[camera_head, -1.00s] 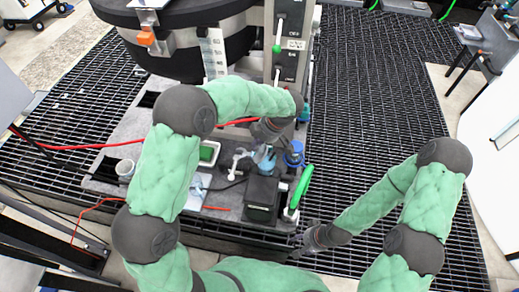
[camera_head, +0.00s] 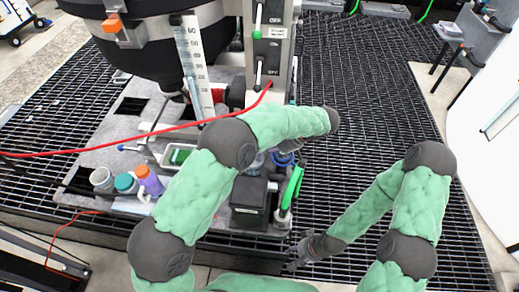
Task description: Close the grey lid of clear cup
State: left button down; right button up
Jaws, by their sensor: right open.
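A small pale grey cup (camera_head: 102,179) stands at the left front of the grey deck. I cannot tell whether it is the clear cup or how its lid sits. A teal-topped container (camera_head: 125,183) and a purple container with an orange top (camera_head: 148,180) stand next to it. My left arm crosses the deck above and to the right of them; its gripper is hidden behind the arm. My right gripper (camera_head: 297,258) is low over the black grating, right of the deck, open and apart from the cups.
A large black vessel with a white scale (camera_head: 193,55) stands behind. A red hose (camera_head: 120,142) crosses the deck. A black box (camera_head: 250,203), a green handle (camera_head: 292,187) and a blue ring (camera_head: 283,159) crowd the right front.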

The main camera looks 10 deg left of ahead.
pick_arm(q)
jog(key=shift+d+f, duration=0.25)
jog(key=shift+f, duration=0.1)
pick_arm(e)
jog(key=shift+f, duration=0.4)
pick_arm(q)
jog(key=shift+b, duration=0.3)
jog(key=shift+a+f, duration=0.1)
jog(key=shift+f, duration=0.05)
pick_arm(e)
jog(key=shift+f, duration=0.2)
